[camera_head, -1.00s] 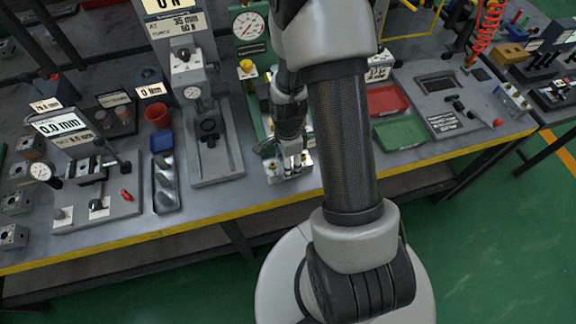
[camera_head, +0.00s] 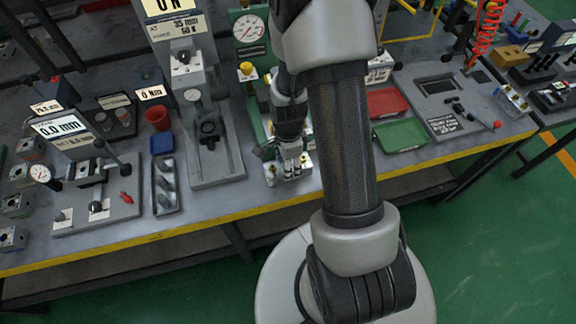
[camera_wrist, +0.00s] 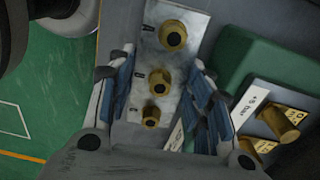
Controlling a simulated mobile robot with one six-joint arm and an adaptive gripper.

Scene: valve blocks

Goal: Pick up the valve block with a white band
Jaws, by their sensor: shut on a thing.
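My gripper (camera_wrist: 160,105) is shut on a pale metal valve block (camera_wrist: 155,60) with brass ports along its face. One finger pad lies on each side of it in the wrist view. I cannot make out a white band on this block; the fingers cover parts of its sides. In the head view my gripper (camera_head: 291,166) is low over the front of the bench, at a light metal piece (camera_head: 272,174), partly hidden by the fingers. I cannot tell whether the block touches the bench.
A green fixture (camera_wrist: 275,70) with brass fittings and a pressure label is close on the right in the wrist view. A grey press stand (camera_head: 217,165) is left of my gripper. Red (camera_head: 386,101) and green (camera_head: 400,134) trays lie to the right. Several grey blocks sit far left.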

